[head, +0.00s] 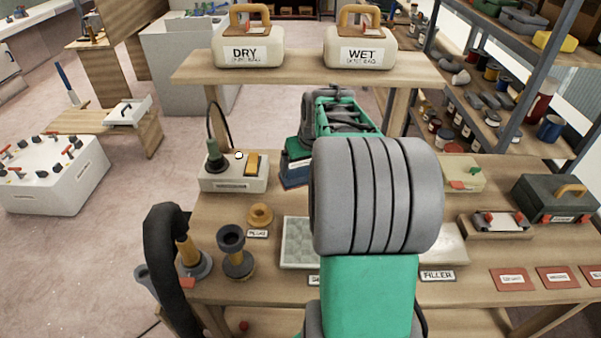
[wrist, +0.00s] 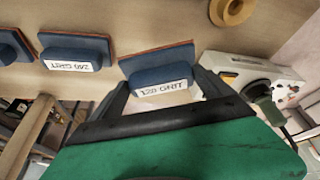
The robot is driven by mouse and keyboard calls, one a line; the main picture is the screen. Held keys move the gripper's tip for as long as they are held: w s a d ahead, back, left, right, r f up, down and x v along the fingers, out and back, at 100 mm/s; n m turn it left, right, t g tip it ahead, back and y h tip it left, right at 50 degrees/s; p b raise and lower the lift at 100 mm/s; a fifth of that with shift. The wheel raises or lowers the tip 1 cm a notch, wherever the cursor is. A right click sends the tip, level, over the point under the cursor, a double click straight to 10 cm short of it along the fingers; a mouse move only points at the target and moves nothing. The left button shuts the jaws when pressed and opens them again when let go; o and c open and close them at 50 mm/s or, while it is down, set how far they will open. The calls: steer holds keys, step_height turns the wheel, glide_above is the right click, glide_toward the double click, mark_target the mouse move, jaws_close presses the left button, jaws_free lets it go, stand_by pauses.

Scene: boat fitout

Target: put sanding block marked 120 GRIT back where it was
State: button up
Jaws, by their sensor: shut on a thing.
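The sanding block marked 120 GRIT (wrist: 158,66) is blue with a reddish edge and a white label. My gripper (wrist: 163,88) is shut on it, one finger at each end of the label side, in the wrist view. Whether the block touches the bench is hard to tell. In the head view a blue block (head: 293,177) shows just left of my arm, at the front of my gripper; the fingers are mostly hidden there. A similar block marked 240 GRIT (wrist: 74,53) lies beside it in the wrist view, with another blue block (wrist: 12,47) further left.
A tan ring (head: 260,215) lies nearer on the bench (head: 216,268). A raised shelf (head: 300,72) with DRY and WET containers stands behind. My arm hides the bench's middle.

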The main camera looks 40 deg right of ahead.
mark_target(301, 173)
steer(key=shift+w+d+f, duration=0.25)
steer(key=shift+w+f, duration=0.45)
steer(key=shift+f, duration=0.15)
steer(key=shift+s+x, duration=0.2)
steer(key=shift+x, duration=0.85)
steer(key=shift+s+x, duration=0.25)
steer(key=shift+x, duration=0.75)
steer(key=o, duration=1.4)
steer(key=shift+a+f, duration=0.1)
steer(key=shift+f, duration=0.1)
steer(key=shift+o, duration=0.2)
steer(key=shift+s+r, duration=0.1)
steer(key=shift+r, duration=0.4)
steer(key=v, duration=1.1)
steer(key=shift+s, duration=0.15)
steer(key=shift+s+a, duration=0.1)
